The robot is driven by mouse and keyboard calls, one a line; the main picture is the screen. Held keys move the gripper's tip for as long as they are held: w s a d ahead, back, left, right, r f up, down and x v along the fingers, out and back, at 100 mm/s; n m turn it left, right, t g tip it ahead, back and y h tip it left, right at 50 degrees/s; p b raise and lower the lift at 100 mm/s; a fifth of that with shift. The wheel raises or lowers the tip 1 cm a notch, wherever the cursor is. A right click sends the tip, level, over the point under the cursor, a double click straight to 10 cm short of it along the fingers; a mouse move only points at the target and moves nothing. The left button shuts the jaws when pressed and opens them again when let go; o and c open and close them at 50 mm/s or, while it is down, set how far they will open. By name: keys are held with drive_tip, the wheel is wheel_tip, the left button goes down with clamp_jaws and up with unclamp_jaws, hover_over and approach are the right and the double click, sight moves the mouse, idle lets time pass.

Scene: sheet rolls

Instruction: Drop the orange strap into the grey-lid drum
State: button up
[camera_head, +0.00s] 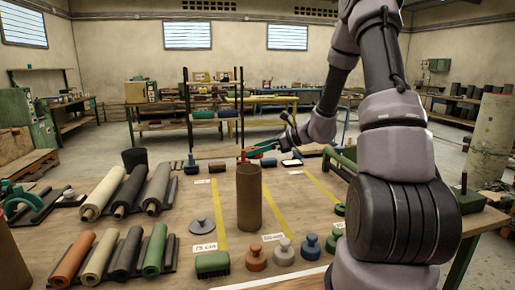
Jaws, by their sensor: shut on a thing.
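My gripper (258,150) is above the far half of the table, at the end of my arm reaching in from the right. It is shut on a small orange-red piece, the orange strap (242,156), which shows only as a small patch at the fingertips. A tall brown drum (249,200) stands upright and uncovered in the middle of the table, below and nearer than the gripper. The gripper appears above and beyond its rim in the picture. A grey round lid (202,227) with a knob lies flat on the table left of the drum. The drum's inside is hidden.
Sheet rolls in several colours lie on racks at left, including a green roll (155,250). A green brush (212,264) and several knobbed pieces, one orange (256,259), line the front edge. Yellow strips (275,222) mark the table. Another brown cylinder (20,252) is at far left.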

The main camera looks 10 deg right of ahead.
drive_tip(key=o, duration=1.1)
drive_tip(key=shift+d, duration=0.1)
drive_tip(key=v, duration=1)
drive_tip(key=shift+s+d+r, duration=0.2)
drive_tip(key=shift+r, duration=0.05)
drive_tip(key=s+a+r+n+g+h, duration=0.2)
drive_tip(key=s+a+r+n, duration=0.25)
drive_tip(key=s, duration=0.25)
drive_tip(key=s+a+r+n+g+h, duration=0.2)
drive_tip(key=s+a+r+n, duration=0.15)
drive_tip(key=s+n, duration=0.25)
drive_tip(key=s+d+r+n+t+h, duration=0.1)
drive_tip(key=s+r+n+h, duration=0.1)
drive_tip(key=s+n, duration=0.1)
drive_tip(key=s+d+r+n+t+h, duration=0.1)
drive_tip(key=s+r+n+t+h, duration=0.1)
drive_tip(key=s+r+n, duration=0.1)
drive_tip(key=s+d+r+n+t+h, duration=0.1)
drive_tip(key=s+r+n, duration=0.2)
drive_tip(key=s, duration=0.2)
drive_tip(key=shift+s+d+n+h, duration=0.1)
drive_tip(key=shift+d+n+h, duration=0.15)
drive_tip(key=shift+d+h, duration=0.15)
